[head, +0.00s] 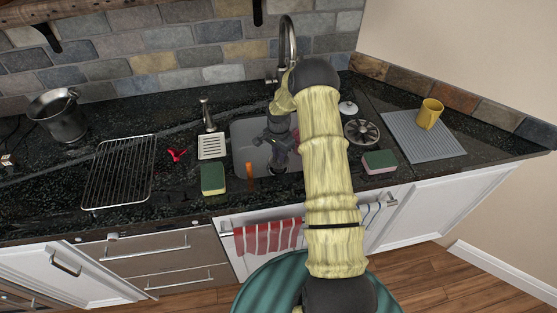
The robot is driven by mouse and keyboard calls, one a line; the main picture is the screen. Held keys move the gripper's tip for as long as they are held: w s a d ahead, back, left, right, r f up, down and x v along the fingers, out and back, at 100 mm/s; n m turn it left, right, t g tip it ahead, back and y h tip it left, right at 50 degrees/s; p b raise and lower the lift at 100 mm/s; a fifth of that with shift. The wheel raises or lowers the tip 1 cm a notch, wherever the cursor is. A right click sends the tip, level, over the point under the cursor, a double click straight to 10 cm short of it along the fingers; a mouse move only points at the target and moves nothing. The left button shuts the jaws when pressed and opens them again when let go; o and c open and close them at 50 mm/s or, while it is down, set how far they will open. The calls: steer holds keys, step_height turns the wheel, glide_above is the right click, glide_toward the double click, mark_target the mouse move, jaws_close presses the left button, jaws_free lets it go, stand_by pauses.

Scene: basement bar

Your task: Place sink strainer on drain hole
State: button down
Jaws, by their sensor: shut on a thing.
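My gripper (279,153) is down in the grey sink basin (240,135), below the rim. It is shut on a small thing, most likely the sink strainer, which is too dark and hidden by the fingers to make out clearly. My arm comes in from the front and covers the right part of the basin. The drain hole is hidden behind the gripper. I cannot tell whether the held thing touches the basin floor.
The faucet (288,40) rises behind my wrist. An orange object (250,171) stands at the basin's front left. Sponges (213,179) (380,161) flank the sink. A round metal piece (362,132) and a small white-topped item (348,108) lie to the right, before the mat (440,145).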

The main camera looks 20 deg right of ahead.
steer(key=shift+f+p, duration=0.35)
steer(key=shift+f, duration=1.55)
steer(key=c, duration=1.3)
jaws_free()
steer(key=shift+f, duration=0.1)
steer(key=shift+c, duration=0.2)
step_height(320, 180, up, 12)
steer(key=shift+f+b, duration=0.2)
steer(key=shift+b, duration=0.95)
steer(key=shift+r, duration=0.35)
